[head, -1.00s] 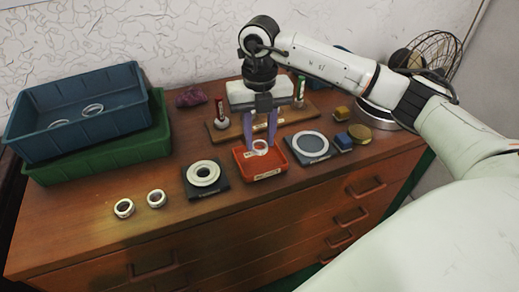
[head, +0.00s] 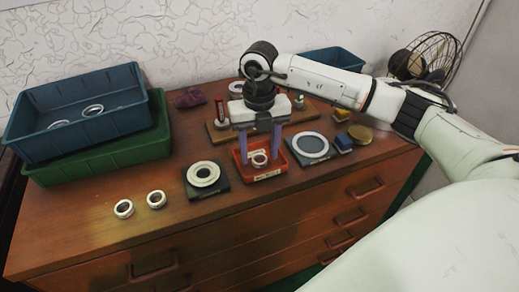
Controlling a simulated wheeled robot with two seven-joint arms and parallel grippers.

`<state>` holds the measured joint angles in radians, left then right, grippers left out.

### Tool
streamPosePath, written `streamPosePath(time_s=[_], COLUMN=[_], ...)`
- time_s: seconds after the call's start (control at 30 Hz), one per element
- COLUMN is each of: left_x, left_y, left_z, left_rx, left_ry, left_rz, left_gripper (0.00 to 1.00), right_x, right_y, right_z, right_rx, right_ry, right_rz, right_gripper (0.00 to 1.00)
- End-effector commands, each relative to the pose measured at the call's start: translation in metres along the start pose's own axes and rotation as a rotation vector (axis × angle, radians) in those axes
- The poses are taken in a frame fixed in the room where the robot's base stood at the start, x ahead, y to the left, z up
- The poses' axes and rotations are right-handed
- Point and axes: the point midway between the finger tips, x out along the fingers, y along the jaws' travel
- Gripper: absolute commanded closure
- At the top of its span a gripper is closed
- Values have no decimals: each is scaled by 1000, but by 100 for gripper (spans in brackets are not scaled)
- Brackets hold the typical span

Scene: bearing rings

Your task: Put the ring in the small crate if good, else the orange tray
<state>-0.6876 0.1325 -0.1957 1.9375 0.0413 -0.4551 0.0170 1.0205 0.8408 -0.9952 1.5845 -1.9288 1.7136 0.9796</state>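The orange tray (head: 262,179) sits at the front middle of the wooden top, with a label on its front. A pale ring (head: 260,160) lies in it. My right gripper (head: 260,157) points down over the tray. Its two purple fingers are spread, one on each side of the ring, with gaps between them and the ring. A small blue crate (head: 333,59) stands at the back right, partly hidden behind my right arm; its inside is mostly hidden. My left gripper is not in view.
Two rings (head: 124,208) (head: 157,199) lie loose at the front left. A dark stand (head: 207,187) with a pale ring and a dark square plate (head: 312,150) flank the tray. A blue crate (head: 75,133) with rings rests in a green crate (head: 105,162).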

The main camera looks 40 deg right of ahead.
Motion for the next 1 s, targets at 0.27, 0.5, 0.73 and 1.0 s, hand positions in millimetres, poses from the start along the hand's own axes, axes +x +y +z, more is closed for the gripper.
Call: streamPosePath(time_s=[0.27,0.5,0.73,1.0], left_x=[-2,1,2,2], left_y=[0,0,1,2], left_z=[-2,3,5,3], left_rx=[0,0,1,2], left_ry=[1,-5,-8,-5], left_rz=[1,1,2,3], left_gripper=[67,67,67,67], right_x=[-8,-52,-99,-123], right_y=[0,0,1,0], right_z=[1,2,1,0], right_rx=[0,-1,0,0], right_ry=[-2,-6,-4,-1], right_rz=[1,3,3,1], right_gripper=[50,50,50,50])
